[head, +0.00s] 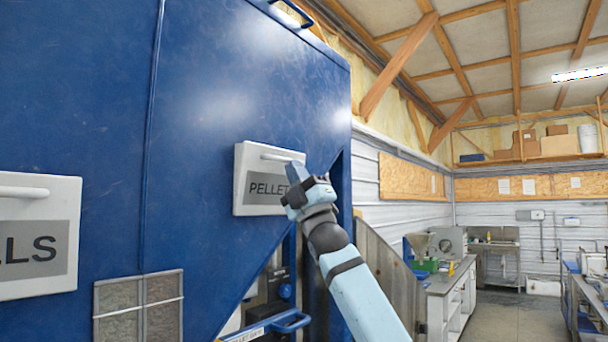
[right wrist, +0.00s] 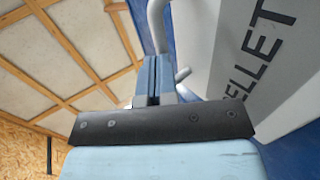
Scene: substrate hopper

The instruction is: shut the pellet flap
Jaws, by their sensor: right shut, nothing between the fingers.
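The pellet flap (head: 243,180) is a pale panel on the blue hopper, with a grey label reading "PELLET" and a bar handle (head: 267,156) along its top. Its left edge shows some thickness; I cannot tell exactly how far it stands open. My right gripper (head: 295,172) is shut and empty, in front of the flap's right side, hiding the end of the label. In the right wrist view the shut fingers (right wrist: 152,72) are beside the handle (right wrist: 157,22), with the flap (right wrist: 235,50) on the right; contact is unclear. My left gripper is out of view.
The blue hopper (head: 200,100) fills the left side. A second pale flap (head: 35,205), its label ending "LLS", is at far left, with a grey framed panel (head: 139,308) below. A wooden board (head: 380,265) and workbench (head: 450,285) stand to the right, near open floor.

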